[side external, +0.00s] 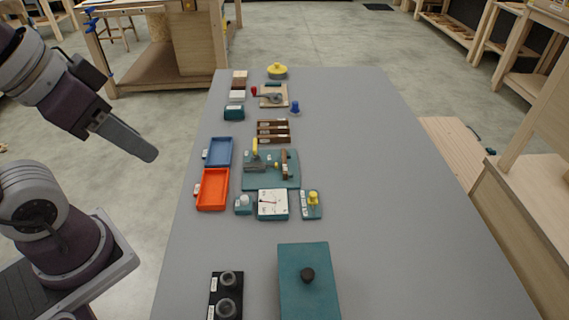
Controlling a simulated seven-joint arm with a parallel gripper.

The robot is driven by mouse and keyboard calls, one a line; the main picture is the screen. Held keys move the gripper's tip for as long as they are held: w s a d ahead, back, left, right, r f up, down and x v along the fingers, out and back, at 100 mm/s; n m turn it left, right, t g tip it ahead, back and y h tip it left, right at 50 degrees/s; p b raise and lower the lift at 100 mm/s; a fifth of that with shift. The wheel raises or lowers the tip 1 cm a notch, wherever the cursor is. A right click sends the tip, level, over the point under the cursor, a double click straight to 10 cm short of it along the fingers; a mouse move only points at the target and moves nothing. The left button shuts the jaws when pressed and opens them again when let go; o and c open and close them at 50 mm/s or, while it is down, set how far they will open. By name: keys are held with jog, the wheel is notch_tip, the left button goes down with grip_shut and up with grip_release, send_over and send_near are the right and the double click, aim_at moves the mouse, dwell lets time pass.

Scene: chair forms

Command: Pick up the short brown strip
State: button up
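Several dark brown strips (272,131) lie crosswise in a stack of rows near the middle of the grey table, with pale patches on them. A short brown piece (284,164) stands on a teal board (258,183) just in front of them. I cannot tell for sure which of these is the short brown strip. My gripper (150,155) is at the left, raised beside the table's left edge and well apart from the strips. Its fingers are seen side-on, so their opening is hidden. Nothing is visible in it.
A blue tray (232,152) and an orange tray (200,203) lie along the left edge. A white-faced gauge (273,203), a teal box with a black knob (302,300) and a black two-dial block (213,297) stand nearer. The table's right half (390,200) is clear.

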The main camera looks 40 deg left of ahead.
jog(key=w+a+f+m+g+y, duration=0.25)
jog(key=w+f+m, duration=0.25)
jog(key=w, duration=0.6)
jog(key=m+t+y, duration=0.6)
jog(key=m+y, duration=0.1)
jog(key=m, duration=1.5)
send_near(285, 166)
jog(key=shift+w+a+f, duration=0.35)
jog(key=shift+w+f, duration=0.05)
jog(key=shift+w, duration=0.25)
jog(key=shift+w+f+t, duration=0.25)
jog(key=x, duration=0.6)
jog(key=shift+a, duration=0.65)
grip_shut()
